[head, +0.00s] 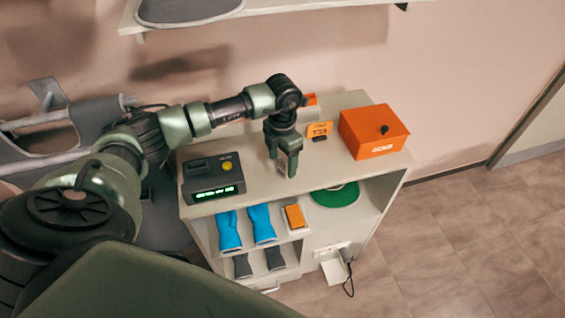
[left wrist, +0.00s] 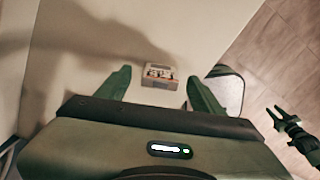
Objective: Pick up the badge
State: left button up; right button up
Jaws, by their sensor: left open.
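A small flat pale card with dark print, which looks like the badge (left wrist: 158,76), shows in the left wrist view, just beyond and between the fingertips. My left gripper (left wrist: 157,82) is open, with a finger on each side of the card's place in the picture. I cannot tell whether the fingers are level with it. In the head view my left gripper (head: 283,168) points down over the cabinet top, and I cannot make out the card there. A small dark gripper, apparently my right one (left wrist: 274,116), shows at the right of the left wrist view.
Lower shelves hold blue gloves (head: 262,223) and a green disc (head: 336,195). Floor is clear at right.

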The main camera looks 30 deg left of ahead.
pick_arm(q)
jog(key=shift+f, duration=0.25)
jog(key=c, duration=1.4)
grip_shut()
jog(key=shift+r, duration=0.15)
notch_tip(320, 180, up, 12)
jog(key=b, duration=0.5)
notch_tip(320, 180, up, 8)
send_over(283, 160)
jog(key=shift+s, duration=0.15)
